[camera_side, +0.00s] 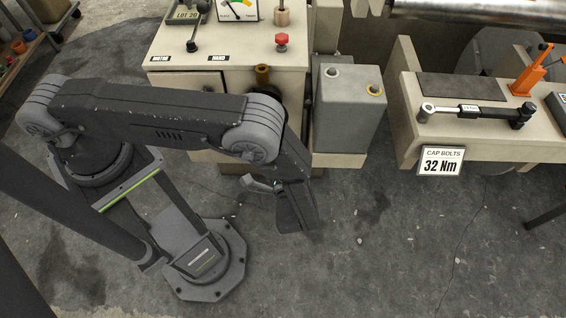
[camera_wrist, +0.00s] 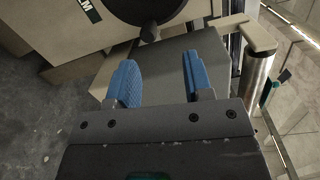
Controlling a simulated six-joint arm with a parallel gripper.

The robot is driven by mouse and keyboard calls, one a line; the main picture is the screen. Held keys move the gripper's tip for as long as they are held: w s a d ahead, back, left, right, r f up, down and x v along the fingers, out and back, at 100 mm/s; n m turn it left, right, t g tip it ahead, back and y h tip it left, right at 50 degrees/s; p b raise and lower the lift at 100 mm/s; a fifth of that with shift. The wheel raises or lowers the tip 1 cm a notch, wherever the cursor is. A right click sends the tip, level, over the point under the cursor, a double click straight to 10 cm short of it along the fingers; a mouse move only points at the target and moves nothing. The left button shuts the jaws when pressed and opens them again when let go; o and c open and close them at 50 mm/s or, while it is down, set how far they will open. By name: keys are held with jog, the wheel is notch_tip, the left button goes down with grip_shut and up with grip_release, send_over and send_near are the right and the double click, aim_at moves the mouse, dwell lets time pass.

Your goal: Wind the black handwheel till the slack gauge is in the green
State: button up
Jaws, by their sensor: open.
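The black handwheel (camera_wrist: 145,8) shows as a dark round disc with a small dark knob on its lower rim, cut by the top edge of the wrist view. In the side view my arm hides most of the wheel's place. The slack gauge (camera_side: 238,9) has a white face with coloured zones and is cut by the top edge; I cannot tell its needle's reading. My gripper (camera_wrist: 158,78) is open, with two blue ribbed fingers apart and nothing between them. It is apart from the handwheel, which lies beyond the fingertips. The fingers are hidden in the side view.
A beige cabinet (camera_side: 175,53) carries a black lever (camera_side: 192,45) and a red knob (camera_side: 282,39). A brass-coloured cylinder (camera_side: 263,75) stands at its front. A grey tank (camera_side: 347,110) is at the right. A torque wrench (camera_side: 468,109) lies on a beige bench.

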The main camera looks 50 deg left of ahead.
jog(key=shift+m+t+h, duration=0.3)
jog(key=shift+m+t, duration=0.1)
jog(key=shift+t, duration=0.4)
jog(key=shift+w+a+f, duration=0.4)
jog(key=shift+w+a, duration=0.65)
jog(key=shift+a, duration=0.05)
jog(key=shift+w+a+f, duration=0.35)
jog(key=shift+w+a, duration=0.7)
jog(key=shift+a, duration=0.1)
jog(key=shift+w+a+f, duration=0.4)
jog(key=shift+w+a, duration=0.65)
jog(key=shift+a, duration=0.05)
jog(key=shift+c, duration=0.5)
jog(key=c, duration=0.7)
jog(key=shift+o, duration=0.2)
